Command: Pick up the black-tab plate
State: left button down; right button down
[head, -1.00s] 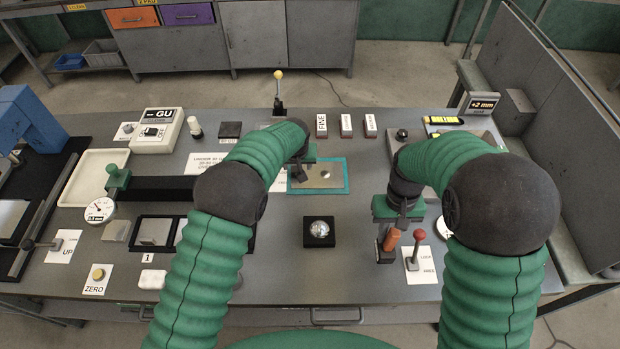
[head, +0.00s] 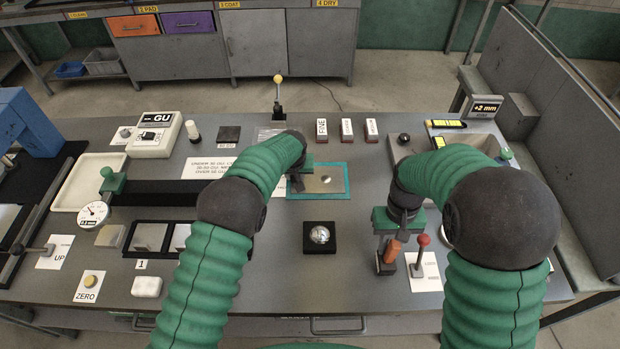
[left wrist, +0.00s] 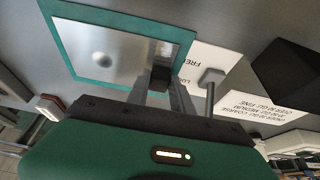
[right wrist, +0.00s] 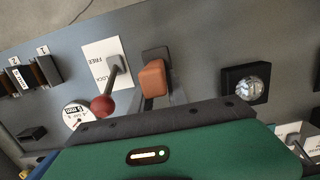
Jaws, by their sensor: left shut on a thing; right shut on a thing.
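The black-tab plate (head: 322,184) is a flat metal plate with a round bump, lying within a teal border in the head view. In the left wrist view the plate (left wrist: 105,50) fills the upper left, and its black tab (left wrist: 160,78) is at its near right edge. My left gripper (head: 297,185) is shut on this tab. The plate looks flat on the teal surface; any gap below it cannot be told. My right gripper (head: 387,262) is shut on an orange handle (right wrist: 152,80) on a dark base. My arms hide parts of the bench.
A red-knobbed lever (head: 422,241) stands just right of my right gripper. A black block with a shiny ball (head: 320,235) sits between the arms. A slotted black tray (head: 133,250) and a dial gauge (head: 93,213) are at left. A yellow-knobbed lever (head: 278,80) stands behind.

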dwell(0.4)
jog(key=shift+f+b, duration=0.55)
pick_arm(q)
notch_tip(320, 180, up, 10)
pick_arm(e)
jog(key=shift+w, duration=0.1)
pick_arm(q)
jog(key=shift+a, duration=0.1)
